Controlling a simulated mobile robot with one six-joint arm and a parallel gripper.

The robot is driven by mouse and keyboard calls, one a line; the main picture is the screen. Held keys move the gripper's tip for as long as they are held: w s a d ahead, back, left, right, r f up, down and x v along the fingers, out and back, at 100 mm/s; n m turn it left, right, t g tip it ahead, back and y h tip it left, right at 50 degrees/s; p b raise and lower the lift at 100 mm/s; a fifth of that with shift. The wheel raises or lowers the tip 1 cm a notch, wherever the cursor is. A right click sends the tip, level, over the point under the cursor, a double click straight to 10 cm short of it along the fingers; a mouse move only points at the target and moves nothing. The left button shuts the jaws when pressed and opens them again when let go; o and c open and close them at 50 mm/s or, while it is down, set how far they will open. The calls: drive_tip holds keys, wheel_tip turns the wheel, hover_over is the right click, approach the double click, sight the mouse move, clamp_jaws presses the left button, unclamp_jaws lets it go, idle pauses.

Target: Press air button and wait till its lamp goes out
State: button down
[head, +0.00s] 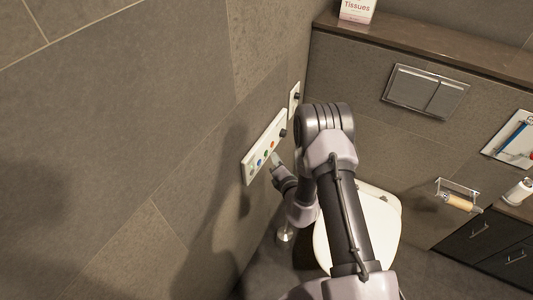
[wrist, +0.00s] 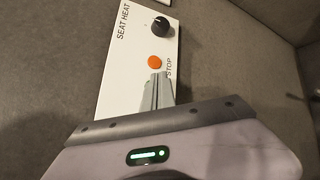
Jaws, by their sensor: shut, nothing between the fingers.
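A white control panel (head: 249,173) is fixed to the left wall, with a row of small coloured buttons and a black knob. The wrist view shows its upper end (wrist: 127,57) close up: a black knob (wrist: 160,26) by "SEAT HEAT" and an orange button (wrist: 154,62) by "STOP". My gripper (wrist: 157,78) is shut and empty, its tips just below the orange button. In the head view my gripper (head: 276,158) is at the panel's lower right edge; contact cannot be told. The air button's label is unreadable in the head view and hidden in the wrist view. No lit lamp can be made out.
A smaller white wall plate (head: 294,99) is above the panel. A flush plate (head: 426,91) and a toilet paper holder (head: 457,197) are on the wall to the right.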

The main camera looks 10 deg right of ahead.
idle(0.3)
drive_tip(key=shift+w+a, duration=0.25)
drive_tip(key=shift+a, duration=0.1)
drive_tip(key=shift+w+a, duration=0.2)
drive_tip(key=shift+a, duration=0.1)
idle(0.6)
drive_tip(key=shift+s+d, duration=0.45)
drive_tip(key=shift+d, duration=0.2)
drive_tip(key=s+d, duration=0.1)
drive_tip(key=d, duration=0.1)
drive_tip(key=s+d, duration=0.2)
idle(0.6)
idle(0.5)
